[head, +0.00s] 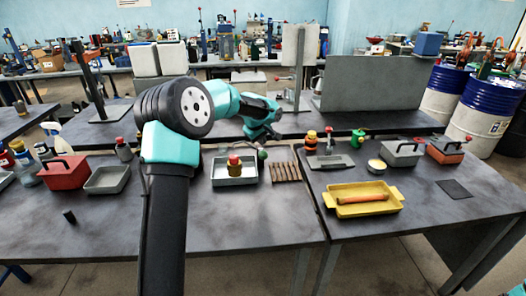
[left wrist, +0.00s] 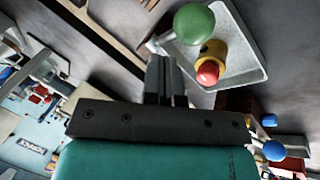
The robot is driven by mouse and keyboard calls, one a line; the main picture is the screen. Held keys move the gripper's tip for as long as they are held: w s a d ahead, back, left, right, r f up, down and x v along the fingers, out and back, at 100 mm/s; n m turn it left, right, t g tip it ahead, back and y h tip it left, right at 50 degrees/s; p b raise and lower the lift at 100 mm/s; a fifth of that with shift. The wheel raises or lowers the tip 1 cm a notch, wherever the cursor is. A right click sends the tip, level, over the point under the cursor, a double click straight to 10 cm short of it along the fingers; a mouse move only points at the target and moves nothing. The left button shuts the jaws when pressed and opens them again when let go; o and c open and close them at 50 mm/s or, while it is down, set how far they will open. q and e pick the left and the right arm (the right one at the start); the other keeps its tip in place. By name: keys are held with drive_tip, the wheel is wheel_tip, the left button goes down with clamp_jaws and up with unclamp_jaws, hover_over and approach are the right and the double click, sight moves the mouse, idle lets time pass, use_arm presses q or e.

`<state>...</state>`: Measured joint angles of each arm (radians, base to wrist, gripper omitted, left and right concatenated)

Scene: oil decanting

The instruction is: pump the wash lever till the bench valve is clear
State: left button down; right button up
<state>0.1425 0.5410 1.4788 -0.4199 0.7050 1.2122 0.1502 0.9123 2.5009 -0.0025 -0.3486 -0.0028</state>
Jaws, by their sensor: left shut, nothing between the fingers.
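The bench valve (head: 234,167), a yellow-brown body with a red top, stands in a shallow grey tray (head: 220,182). It also shows in the left wrist view (left wrist: 209,68), with some dark on its body. The wash lever's green ball knob (head: 263,153) is beside the tray's right end. In the left wrist view the green knob (left wrist: 194,24) and a short pale rod are just beyond my fingers. My left gripper (head: 268,134) is shut and empty, near the knob and apparently apart from it. My right gripper is not in view.
A slatted brown rack (head: 285,172) lies right of the tray. A red caddy (head: 64,173) and a grey bin (head: 107,180) stand left. On the right bench are a yellow tray (head: 362,208) with an orange roll and several small containers. The front of the left bench is mostly clear.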

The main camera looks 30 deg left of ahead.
use_arm(q)
drive_tip(key=shift+r, duration=0.15)
drive_tip(key=r, duration=0.1)
drive_tip(key=w+a+r, duration=0.1)
drive_tip(key=r, duration=0.2)
drive_tip(key=shift+w+a+r, duration=0.1)
drive_tip(key=shift+w+a, duration=0.05)
drive_tip(key=shift+w, duration=0.2)
idle(0.6)
